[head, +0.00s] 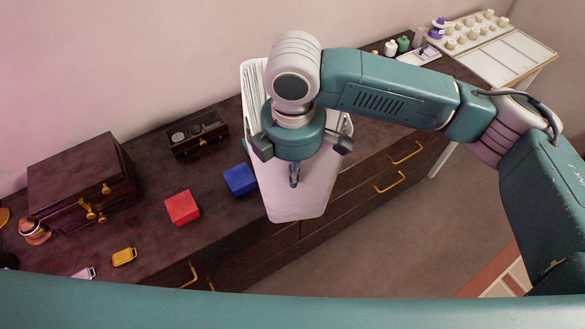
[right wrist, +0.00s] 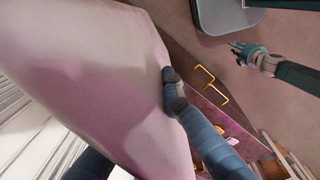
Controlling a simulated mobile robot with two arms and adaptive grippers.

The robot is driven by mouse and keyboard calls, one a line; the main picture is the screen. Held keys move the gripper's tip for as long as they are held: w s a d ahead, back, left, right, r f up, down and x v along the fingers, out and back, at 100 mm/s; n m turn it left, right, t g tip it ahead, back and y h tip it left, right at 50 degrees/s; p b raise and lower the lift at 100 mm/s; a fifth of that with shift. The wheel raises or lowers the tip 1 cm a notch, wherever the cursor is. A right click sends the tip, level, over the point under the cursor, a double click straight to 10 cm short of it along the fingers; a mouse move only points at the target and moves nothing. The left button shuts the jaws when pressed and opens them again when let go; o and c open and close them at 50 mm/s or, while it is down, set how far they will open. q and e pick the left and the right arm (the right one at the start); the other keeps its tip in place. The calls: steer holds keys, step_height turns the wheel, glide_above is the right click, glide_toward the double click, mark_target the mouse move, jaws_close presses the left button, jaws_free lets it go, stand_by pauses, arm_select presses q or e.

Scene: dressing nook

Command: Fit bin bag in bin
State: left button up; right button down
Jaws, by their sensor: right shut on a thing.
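My right gripper (head: 294,184) points down in the head view, above the front edge of the dark dresser. The pale piece (head: 298,206) hangs below and behind the gripper in the head view. My wrist hides where the two meet. My left gripper (right wrist: 238,48) shows small in the right wrist view, apart from the bag.
On the dresser (head: 150,165) are a dark chest (head: 85,180), a small dark box (head: 198,134), a red block (head: 182,207), a blue block (head: 240,179) and a yellow tag (head: 124,257). Floor (head: 400,235) is clear.

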steer(key=shift+f, duration=0.1)
steer(key=shift+f, duration=0.1)
steer(key=c, duration=1.9)
jaws_free()
steer(key=shift+c, duration=0.2)
